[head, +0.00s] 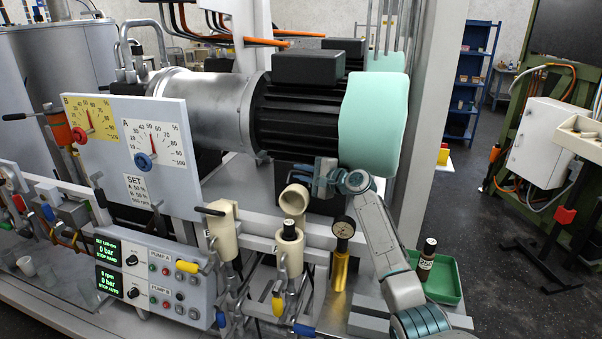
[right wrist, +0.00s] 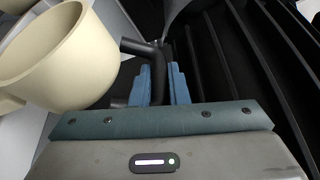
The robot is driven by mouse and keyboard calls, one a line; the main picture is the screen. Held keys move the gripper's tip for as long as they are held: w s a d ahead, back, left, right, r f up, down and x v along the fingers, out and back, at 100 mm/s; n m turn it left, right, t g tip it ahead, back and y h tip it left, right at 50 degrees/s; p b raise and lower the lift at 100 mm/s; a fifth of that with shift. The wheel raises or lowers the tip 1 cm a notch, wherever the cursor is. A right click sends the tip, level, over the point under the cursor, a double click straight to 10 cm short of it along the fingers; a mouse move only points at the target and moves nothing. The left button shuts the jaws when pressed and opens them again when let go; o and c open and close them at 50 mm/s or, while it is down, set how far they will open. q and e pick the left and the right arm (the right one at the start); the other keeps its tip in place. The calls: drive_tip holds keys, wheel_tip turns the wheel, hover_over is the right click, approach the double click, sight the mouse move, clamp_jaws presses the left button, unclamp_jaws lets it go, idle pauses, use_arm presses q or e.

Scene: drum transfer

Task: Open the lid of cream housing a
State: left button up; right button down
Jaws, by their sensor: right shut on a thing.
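Two cream housings stand on the rail in front of the motor. The right housing (head: 289,242) has its top uncovered, with a dark round piece showing in its mouth. Its cream lid (head: 294,200) is swung up above and behind it, hollow side toward the head camera. In the right wrist view the lid (right wrist: 50,62) fills the upper left. My right gripper (head: 322,178) is shut on the lid's black handle (right wrist: 157,72), just right of the lid. The left housing (head: 222,222) looks closed, with a black handle at its top left. Housing letters are not readable. My left gripper is out of view.
A brass cylinder with a gauge (head: 342,246) stands close beside my right forearm. A green tray (head: 440,280) holds a dark bottle (head: 427,258). The pump panel (head: 150,280) is at front left. The large motor (head: 310,110) is close behind the gripper.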

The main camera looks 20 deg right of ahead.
drive_tip(key=shift+w+d+f, duration=0.1)
drive_tip(key=shift+f, duration=0.05)
idle(0.3)
drive_tip(key=c, duration=1.7)
unclamp_jaws()
drive_tip(key=b+v, duration=0.3)
drive_tip(key=v, duration=0.7)
drive_tip(key=shift+s+d+b, duration=0.2)
drive_tip(key=shift+s+b, duration=0.15)
drive_tip(key=shift+d, duration=0.1)
